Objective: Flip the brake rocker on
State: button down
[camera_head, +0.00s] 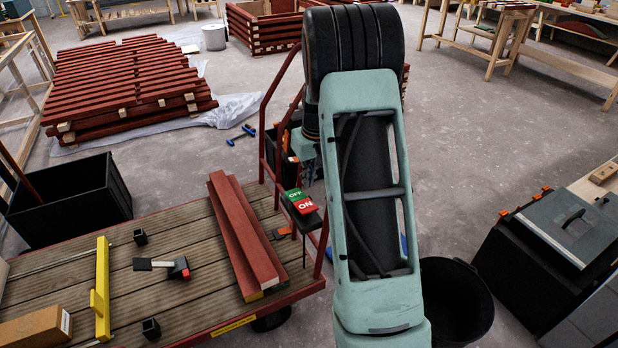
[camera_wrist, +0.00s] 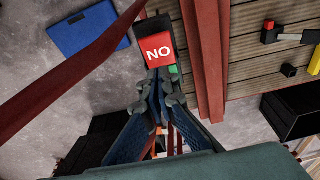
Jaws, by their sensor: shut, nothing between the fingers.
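The brake rocker (camera_head: 301,202) sits on a dark housing at the rail of the cart, with a green OFF half and a red ON half. In the wrist view the red half (camera_wrist: 158,47) shows its lettering upside down, and only a sliver of the green half (camera_wrist: 173,70) shows beside my fingers. My gripper (camera_wrist: 160,78) is shut and empty, its tips over the green side of the rocker in that view. I cannot tell whether they touch it, or which half is pressed in. In the head view my arm hides much of the gripper.
The plank-topped cart (camera_head: 190,235) carries two red battens (camera_head: 245,235), a hammer (camera_head: 180,268) and a yellow clamp bar (camera_head: 102,290). A red cart rail (camera_wrist: 70,75) runs close to my gripper. A black bucket (camera_head: 455,300) stands right of my arm.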

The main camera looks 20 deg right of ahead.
aim_at(310, 212)
jog(key=f, duration=0.2)
jog(key=f+b, duration=0.1)
jog(key=f, duration=0.2)
jog(key=f+b, duration=0.1)
jog(key=f, duration=0.2)
jog(key=shift+w+f, duration=0.1)
jog(key=shift+w, duration=0.15)
jog(key=shift+s+f, duration=0.1)
jog(key=shift+f, duration=0.4)
jog(key=shift+s+f+b, duration=0.4)
jog(key=shift+s+f, duration=0.05)
jog(key=shift+f, duration=0.35)
jog(key=shift+s+f+b, duration=0.4)
jog(key=shift+s+f, duration=0.05)
jog(key=shift+f, duration=0.35)
jog(key=r+p, duration=0.2)
jog(key=r, duration=0.2)
jog(key=shift+s+p, duration=0.25)
jog(key=shift+p, duration=0.15)
jog(key=s+r+p, duration=0.2)
jog(key=s+r, duration=0.4)
jog(key=r, duration=0.2)
